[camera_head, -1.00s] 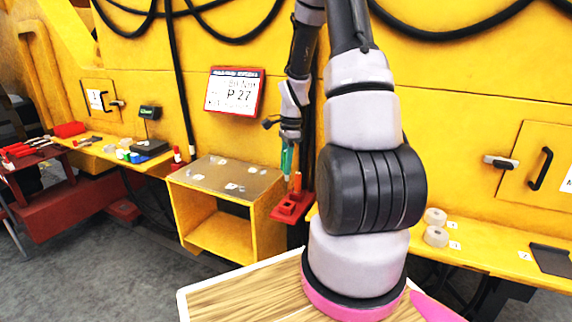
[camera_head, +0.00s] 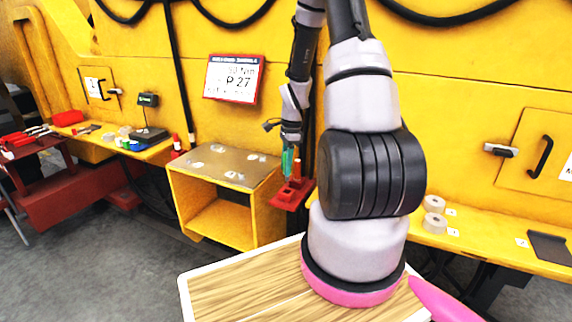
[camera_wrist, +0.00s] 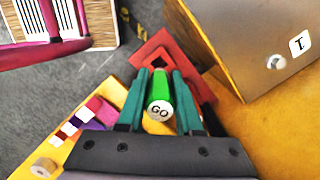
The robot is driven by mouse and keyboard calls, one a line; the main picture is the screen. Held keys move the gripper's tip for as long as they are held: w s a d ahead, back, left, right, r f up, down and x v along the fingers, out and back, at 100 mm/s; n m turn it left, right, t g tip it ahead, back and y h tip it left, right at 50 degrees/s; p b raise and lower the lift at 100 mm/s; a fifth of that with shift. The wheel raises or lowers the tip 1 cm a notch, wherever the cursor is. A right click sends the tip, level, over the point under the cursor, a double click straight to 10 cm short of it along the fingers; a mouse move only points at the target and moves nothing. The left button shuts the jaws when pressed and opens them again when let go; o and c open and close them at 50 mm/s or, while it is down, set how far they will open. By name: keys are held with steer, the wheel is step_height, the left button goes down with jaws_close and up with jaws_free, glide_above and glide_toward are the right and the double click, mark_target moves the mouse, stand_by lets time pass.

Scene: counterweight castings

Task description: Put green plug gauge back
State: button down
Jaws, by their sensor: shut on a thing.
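The green plug gauge (camera_wrist: 159,88) is held between the two teal fingers of my gripper (camera_wrist: 161,76) in the wrist view. Its end face, marked "GO", points toward the wrist camera. Its far end overlaps the red holder (camera_wrist: 195,67) beyond, and I cannot tell whether it touches it. In the head view my gripper (camera_head: 288,162) hangs down just above the red holder (camera_head: 291,197). An orange upright piece (camera_head: 297,168) shows beside the fingers there. The gauge itself is hard to make out against the fingers in that view.
A yellow open-fronted stand (camera_head: 222,212) with a grey-brown top is left of the holder. A yellow shelf with pale rings (camera_head: 434,213) runs to the right. The yellow wall (camera_head: 140,55) is close behind. A wooden-topped surface (camera_head: 235,295) is in front.

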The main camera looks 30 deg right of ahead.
steer(key=shift+f, duration=0.3)
steer(key=shift+f, duration=2.75)
steer(key=shift+f, duration=0.5)
steer(key=c, duration=0.5)
jaws_free()
steer(key=r, duration=0.3)
steer(key=d+r, duration=0.1)
steer(key=r, duration=0.6)
steer(key=shift+d+r, duration=0.1)
steer(key=shift+d, duration=0.05)
step_height(320, 180, up, 8)
steer(key=f, duration=0.1)
glide_above(286, 180)
steer(key=d, duration=0.2)
steer(key=shift+w+a+r, duration=0.15)
steer(key=shift+a+r, duration=0.1)
